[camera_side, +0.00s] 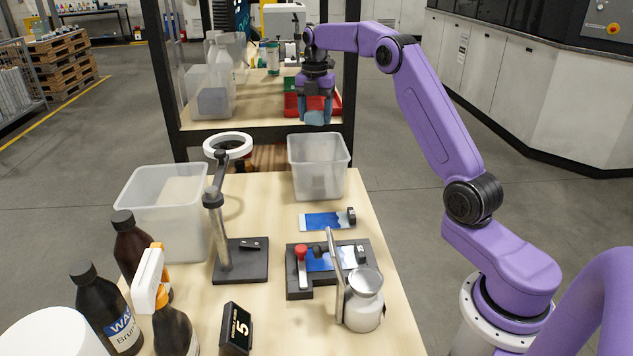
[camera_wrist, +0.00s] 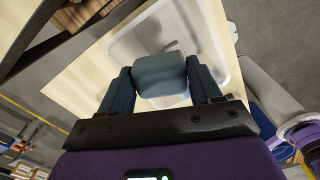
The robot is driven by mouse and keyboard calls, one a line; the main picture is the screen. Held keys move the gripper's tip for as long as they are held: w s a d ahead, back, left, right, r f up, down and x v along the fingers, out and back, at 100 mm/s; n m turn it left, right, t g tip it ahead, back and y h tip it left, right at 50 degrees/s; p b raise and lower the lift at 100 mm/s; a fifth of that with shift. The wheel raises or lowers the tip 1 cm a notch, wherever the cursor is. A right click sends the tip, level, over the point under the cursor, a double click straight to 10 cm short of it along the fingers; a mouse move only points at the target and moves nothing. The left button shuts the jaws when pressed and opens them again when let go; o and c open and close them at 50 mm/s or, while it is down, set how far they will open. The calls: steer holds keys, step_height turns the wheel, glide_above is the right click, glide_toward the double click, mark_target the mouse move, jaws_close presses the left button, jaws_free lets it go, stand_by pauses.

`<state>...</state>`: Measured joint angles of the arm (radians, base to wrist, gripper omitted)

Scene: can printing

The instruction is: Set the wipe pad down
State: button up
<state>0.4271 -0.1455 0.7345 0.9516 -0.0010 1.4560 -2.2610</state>
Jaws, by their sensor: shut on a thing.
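My gripper (camera_side: 316,108) is shut on the wipe pad (camera_side: 314,117), a soft grey-blue block. In the wrist view the pad (camera_wrist: 160,75) sits between the two dark fingers of my gripper (camera_wrist: 162,88). In the side view the pad is in the air above the translucent bin (camera_side: 319,168) at the back of the table. The wrist view shows the rim of a translucent container (camera_wrist: 222,75) beyond the pad. I cannot tell the exact height of the pad over the bin.
A larger translucent bin (camera_side: 165,212) stands at the left. A ring lamp on a stand (camera_side: 217,215) and a fixture with a red knob (camera_side: 301,268) occupy the middle. A blue printed sheet (camera_side: 322,221) lies near the bin. Bottles (camera_side: 130,245) crowd the front left.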

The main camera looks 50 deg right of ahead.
step_height(320, 180, down, 18)
steer(key=shift+r, duration=0.15)
stand_by(0.4)
steer(key=o, duration=1)
steer(key=shift+o, duration=0.2)
